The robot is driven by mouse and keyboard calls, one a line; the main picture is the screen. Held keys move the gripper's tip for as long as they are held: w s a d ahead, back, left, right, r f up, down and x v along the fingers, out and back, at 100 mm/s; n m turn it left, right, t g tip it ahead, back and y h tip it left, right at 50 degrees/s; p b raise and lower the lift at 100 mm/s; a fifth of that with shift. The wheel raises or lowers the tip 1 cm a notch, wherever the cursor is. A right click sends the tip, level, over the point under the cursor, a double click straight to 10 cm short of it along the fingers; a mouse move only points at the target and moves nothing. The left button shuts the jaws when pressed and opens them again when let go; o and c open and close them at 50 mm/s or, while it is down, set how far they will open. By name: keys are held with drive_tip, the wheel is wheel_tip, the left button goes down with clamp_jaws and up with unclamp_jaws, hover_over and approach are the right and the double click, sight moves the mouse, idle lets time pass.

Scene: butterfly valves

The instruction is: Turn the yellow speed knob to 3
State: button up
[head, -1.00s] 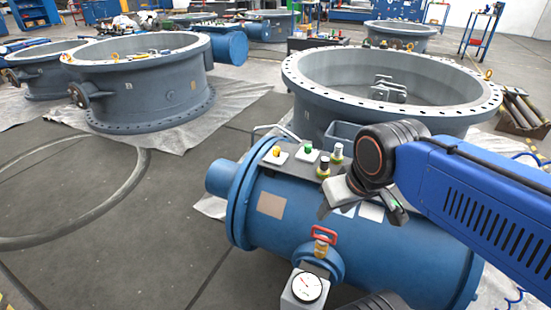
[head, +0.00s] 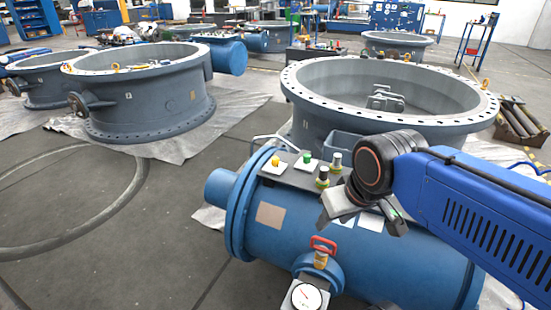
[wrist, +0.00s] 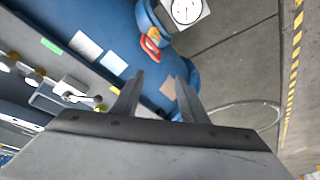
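The yellow knob (head: 276,160) sits on a white plate at the left end of a dark panel on top of the blue cylinder (head: 350,255). A green knob (head: 307,156) is to its right. The pointer and scale of the yellow knob are too small to read. My gripper (head: 342,207) hangs above the cylinder, right of and apart from the yellow knob. In the wrist view my gripper (wrist: 162,80) has two fingers spread with nothing between them. The yellow knob is not clearly visible there; the gripper body hides part of the panel.
Two dark-topped knobs (head: 336,161) stand close to my gripper. A red-handled valve (head: 323,244) and a white gauge (head: 306,296) rise from the cylinder's front. A large grey ring (head: 300,88) stands behind. Open floor (head: 110,240) lies to the left.

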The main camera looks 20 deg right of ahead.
drive_tip(key=w+r+m+g, duration=0.1)
drive_tip(key=w+r+m, duration=0.2)
drive_tip(key=w+r, duration=0.5)
wheel_tip(320, 180, up, 4)
drive_tip(key=m+g, duration=0.4)
drive_tip(key=m, duration=0.5)
hover_over(275, 158)
wheel_tip(275, 158, down, 17)
drive_tip(key=shift+r, duration=0.2)
drive_tip(key=shift+c, duration=0.4)
clamp_jaws()
